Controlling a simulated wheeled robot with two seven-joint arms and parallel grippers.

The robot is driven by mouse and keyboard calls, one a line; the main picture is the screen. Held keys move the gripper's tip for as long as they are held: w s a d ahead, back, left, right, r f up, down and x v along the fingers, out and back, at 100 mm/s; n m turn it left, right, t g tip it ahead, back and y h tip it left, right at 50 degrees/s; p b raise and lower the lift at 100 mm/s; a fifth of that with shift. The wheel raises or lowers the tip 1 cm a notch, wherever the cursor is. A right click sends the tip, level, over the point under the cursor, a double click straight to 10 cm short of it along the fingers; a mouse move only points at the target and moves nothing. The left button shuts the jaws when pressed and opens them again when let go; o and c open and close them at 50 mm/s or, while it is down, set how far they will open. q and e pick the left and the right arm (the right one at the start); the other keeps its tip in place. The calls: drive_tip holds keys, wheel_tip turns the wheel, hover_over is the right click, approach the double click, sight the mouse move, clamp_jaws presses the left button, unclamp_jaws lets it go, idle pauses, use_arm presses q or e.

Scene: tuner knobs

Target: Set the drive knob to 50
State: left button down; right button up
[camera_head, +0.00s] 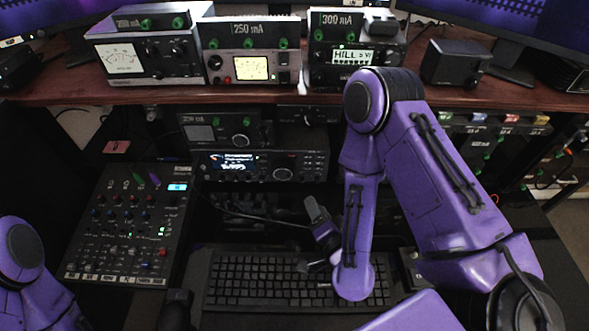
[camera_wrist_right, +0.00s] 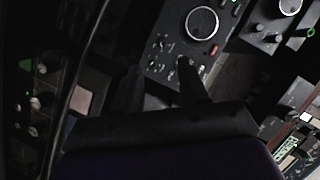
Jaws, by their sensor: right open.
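The transceiver (camera_head: 262,165) on the lower shelf has a lit display and a large round knob (camera_head: 284,173) at its right. A large ringed knob (camera_wrist_right: 201,22) on a dark panel shows at the top of the right wrist view, with several small knobs (camera_wrist_right: 160,44) below and left of it. I cannot read which one is the drive knob.
A mixer (camera_head: 130,225) lies left of the keyboard (camera_head: 250,285). Several meters and power units stand on the wooden shelf (camera_head: 200,93) above, with a small speaker (camera_head: 455,62) at right. A black cable (camera_head: 255,215) crosses in front of the transceiver.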

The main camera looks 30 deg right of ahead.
sight(303, 182)
drive_tip(key=w+p, duration=0.1)
drive_tip(key=w, duration=0.2)
drive_tip(key=shift+w+d+p, duration=0.4)
drive_tip(key=x, duration=0.2)
drive_tip(key=p+x, duration=0.1)
drive_tip(key=x, duration=0.2)
drive_tip(key=shift+f, duration=0.25)
drive_tip(key=shift+w+f, duration=0.1)
drive_tip(key=shift+w, duration=0.3)
clamp_jaws()
drive_tip(key=shift+f+m+t+b, duration=0.3)
drive_tip(key=shift+f+m+b, duration=0.1)
drive_tip(key=shift+b, duration=0.4)
drive_tip(key=shift+r, duration=0.3)
